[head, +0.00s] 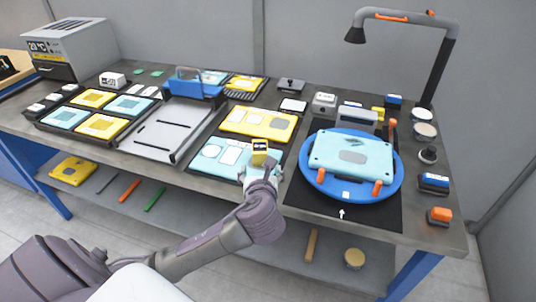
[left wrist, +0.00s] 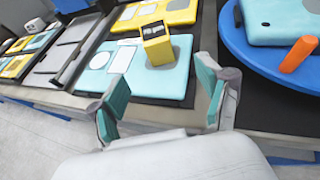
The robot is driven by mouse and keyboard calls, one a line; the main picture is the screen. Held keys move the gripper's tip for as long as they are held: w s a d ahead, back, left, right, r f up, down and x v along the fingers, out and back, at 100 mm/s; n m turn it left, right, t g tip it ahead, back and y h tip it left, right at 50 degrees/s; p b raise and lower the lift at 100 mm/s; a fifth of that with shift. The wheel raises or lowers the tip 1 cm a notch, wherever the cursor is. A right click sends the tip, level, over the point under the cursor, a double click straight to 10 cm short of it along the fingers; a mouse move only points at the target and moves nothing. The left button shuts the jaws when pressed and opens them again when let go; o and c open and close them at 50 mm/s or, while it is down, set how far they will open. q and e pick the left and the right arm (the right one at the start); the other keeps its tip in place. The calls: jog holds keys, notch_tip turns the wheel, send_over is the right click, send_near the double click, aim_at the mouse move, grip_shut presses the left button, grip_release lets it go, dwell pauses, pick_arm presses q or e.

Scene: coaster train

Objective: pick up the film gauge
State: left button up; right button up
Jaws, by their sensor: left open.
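The film gauge, which I take to be the small yellow block with a dark display (head: 260,150), stands on the light-blue plate at the table's front middle. In the left wrist view the same yellow block (left wrist: 157,44) stands upright on the light-blue plate (left wrist: 180,78), beyond my fingertips. My left gripper (head: 261,172) is just in front of the block in the head view. In the left wrist view my left gripper (left wrist: 162,92) has its two teal-padded fingers wide apart with nothing between them. My right gripper is not in view.
A blue round turntable (head: 394,187) with a light-blue plate and orange knobs stands to the right. A yellow plate (head: 284,124) lies behind the block. A grey tray (head: 150,138) with a blue handle part is to the left. A lamp arm (head: 446,65) rises at the back right.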

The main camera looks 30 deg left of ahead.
aim_at(260, 156)
pick_arm(q)
jog(key=x, duration=1.3)
jog(key=shift+w+a+p, duration=0.2)
jog(key=shift+a+p, duration=0.1)
jog(key=shift+r, duration=0.1)
jog(key=c, duration=1.4)
